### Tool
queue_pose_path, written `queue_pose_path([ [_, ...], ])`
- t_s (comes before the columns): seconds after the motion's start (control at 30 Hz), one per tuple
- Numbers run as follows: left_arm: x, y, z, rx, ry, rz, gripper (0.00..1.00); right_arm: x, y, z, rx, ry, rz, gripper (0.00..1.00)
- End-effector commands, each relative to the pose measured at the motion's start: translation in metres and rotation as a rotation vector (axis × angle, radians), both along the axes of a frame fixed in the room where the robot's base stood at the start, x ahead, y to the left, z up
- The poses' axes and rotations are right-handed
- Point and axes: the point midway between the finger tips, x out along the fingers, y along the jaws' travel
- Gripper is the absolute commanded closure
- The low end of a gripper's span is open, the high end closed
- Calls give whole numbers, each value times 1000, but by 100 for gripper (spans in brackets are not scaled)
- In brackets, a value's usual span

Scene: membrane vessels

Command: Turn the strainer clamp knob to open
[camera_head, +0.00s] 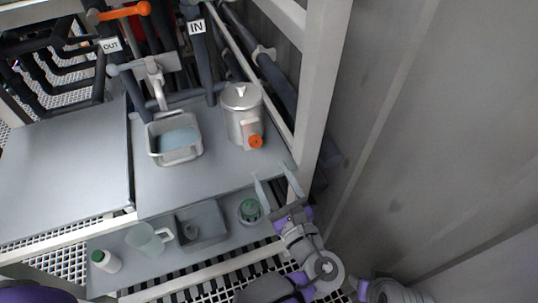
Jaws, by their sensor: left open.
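The strainer (240,108) is a silver metal canister with a round lid, upright on the right part of the grey worktop. Its clamp knob (255,142) is a small orange disc low on the front of the canister. My left gripper (272,173) is below and slightly right of the knob in the head view, near the worktop's front right edge. Its two pale fingers are spread, with nothing between them, and are apart from the knob. My right gripper is not in view.
A square metal basin (152,150) with bluish content stands left of the strainer under a tap. A lower shelf holds a clear jug (144,241), a grey tray (214,235), a green-topped jar (249,210) and a white bottle (106,262). A pale post (318,90) rises to the right.

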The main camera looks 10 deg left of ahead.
Motion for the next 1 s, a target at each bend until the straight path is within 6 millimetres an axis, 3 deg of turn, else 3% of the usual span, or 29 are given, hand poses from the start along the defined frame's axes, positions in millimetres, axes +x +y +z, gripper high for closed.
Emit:
queue_pose_path([
  [0.17, 11, 5, 2, 24, -7, -2, 28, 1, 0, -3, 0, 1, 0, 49],
  [0.6, 76, 49, 2, 20, -6, -2, 28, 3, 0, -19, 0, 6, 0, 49],
  [1.0, 89, 58, 3, 19, -6, -5, 28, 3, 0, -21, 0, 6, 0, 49],
])
